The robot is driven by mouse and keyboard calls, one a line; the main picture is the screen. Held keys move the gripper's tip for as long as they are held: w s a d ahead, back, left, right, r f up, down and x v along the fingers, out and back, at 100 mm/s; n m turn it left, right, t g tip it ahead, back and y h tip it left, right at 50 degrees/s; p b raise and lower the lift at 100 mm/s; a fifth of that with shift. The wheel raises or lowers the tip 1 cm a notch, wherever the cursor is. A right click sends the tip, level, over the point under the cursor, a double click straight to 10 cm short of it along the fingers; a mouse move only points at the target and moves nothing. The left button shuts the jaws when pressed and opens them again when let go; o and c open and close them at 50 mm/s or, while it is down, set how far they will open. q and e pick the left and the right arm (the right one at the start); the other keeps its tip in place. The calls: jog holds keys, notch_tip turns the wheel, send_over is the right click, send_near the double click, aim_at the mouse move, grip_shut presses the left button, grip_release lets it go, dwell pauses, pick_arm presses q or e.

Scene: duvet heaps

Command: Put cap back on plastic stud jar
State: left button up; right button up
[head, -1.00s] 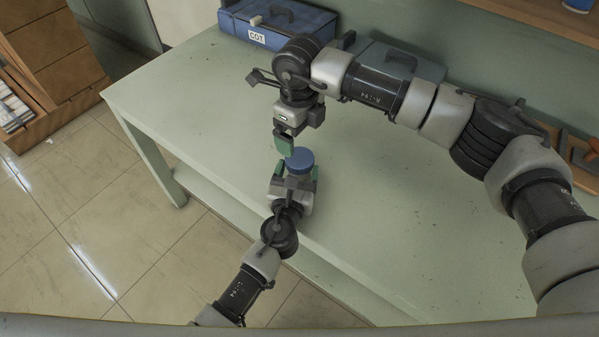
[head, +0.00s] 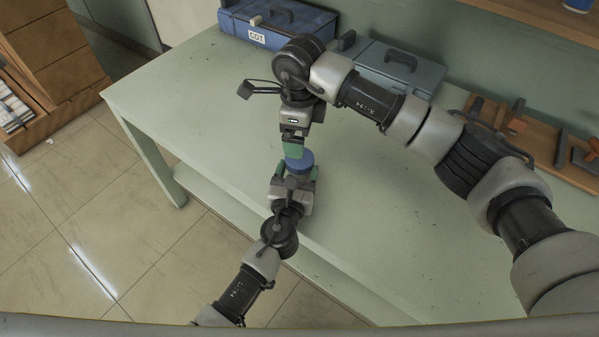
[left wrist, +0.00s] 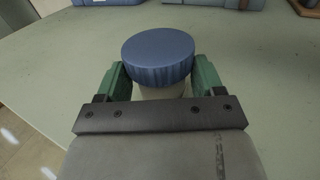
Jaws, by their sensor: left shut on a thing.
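A pale plastic jar (left wrist: 160,91) stands between the green fingers of my left gripper (head: 295,172), which is shut on it near the table's front edge. A ribbed blue cap (left wrist: 158,58) is on top of the jar and looks level; it also shows in the head view (head: 304,158). Whether it is screwed tight cannot be told. My right gripper (head: 293,152) points down with its green fingertips at the cap's far left side in the head view. Whether its fingers touch the cap or how far they are apart is unclear. It does not show in the left wrist view.
The pale green table (head: 180,100) is mostly clear. A blue case (head: 290,22) labelled COT and a grey-blue case (head: 400,70) stand along its back. A wooden rack (head: 540,145) with tools lies at the right.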

aim_at(300, 171)
jog(key=shift+f, duration=0.1)
jog(key=shift+f, duration=3.95)
jog(key=shift+c, duration=0.4)
jog(key=c, duration=0.8)
jog(key=shift+m, duration=1.8)
jog(key=shift+c, duration=0.3)
jog(key=o, duration=1)
jog(key=shift+r, duration=0.1)
